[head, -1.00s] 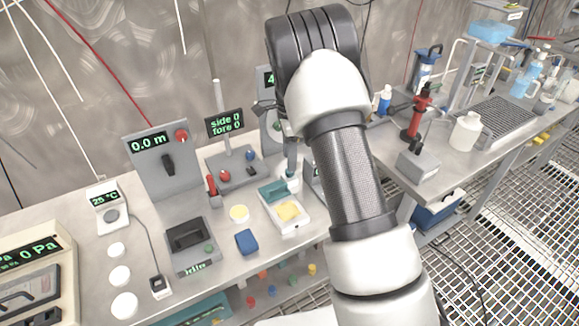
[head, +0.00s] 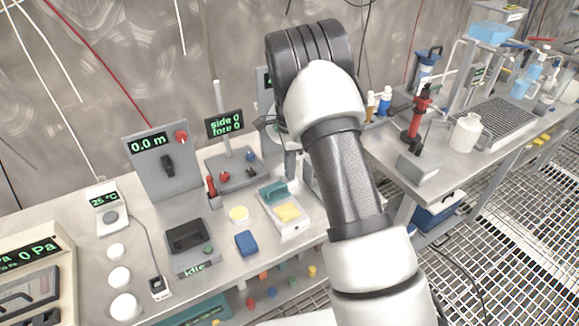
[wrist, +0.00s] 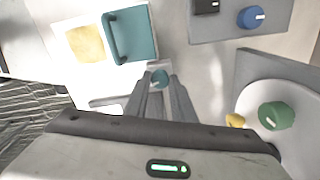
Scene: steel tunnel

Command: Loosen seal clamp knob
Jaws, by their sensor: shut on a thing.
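Just beyond the knob is a teal block with a handle (wrist: 131,36), beside a yellow pad on a white tray. In the head view this teal block (head: 273,192) sits on the bench, left of my arm. My fingertips and the knob are hard to make out there.
In the wrist view a green knob (wrist: 277,116) and a small yellow knob (wrist: 235,120) are close on the right. A blue knob (wrist: 251,17) is on a grey panel at upper right. The head view shows a blue block (head: 246,243) on the crowded bench.

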